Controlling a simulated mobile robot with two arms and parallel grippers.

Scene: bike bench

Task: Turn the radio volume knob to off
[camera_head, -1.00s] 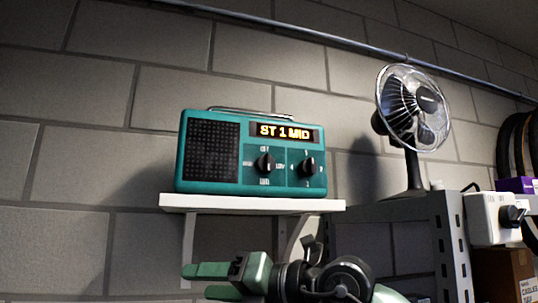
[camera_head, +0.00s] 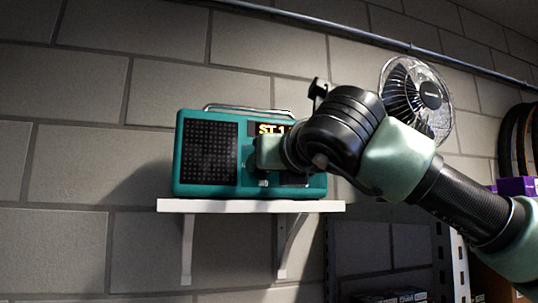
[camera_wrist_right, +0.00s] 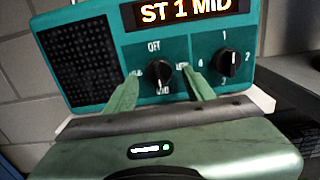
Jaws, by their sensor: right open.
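The teal radio (camera_head: 207,155) stands on a white wall shelf (camera_head: 250,206). Its display reads "ST 1 MID" in the right wrist view. The left of its two black knobs is the volume knob (camera_wrist_right: 158,72), with "OFF" printed above it. The right knob (camera_wrist_right: 222,62) has numbers around it. My right gripper (camera_wrist_right: 160,88) is open in front of the radio, its green fingers on either side of the volume knob; I cannot tell whether they touch it. In the head view my right gripper (camera_head: 268,152) and wrist hide both knobs. My left gripper is not in view.
A desk fan (camera_head: 412,95) stands right of the radio, partly behind my right arm. A purple box (camera_head: 517,186) and a black wheel (camera_head: 518,140) are at the far right. A pipe runs along the brick wall above.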

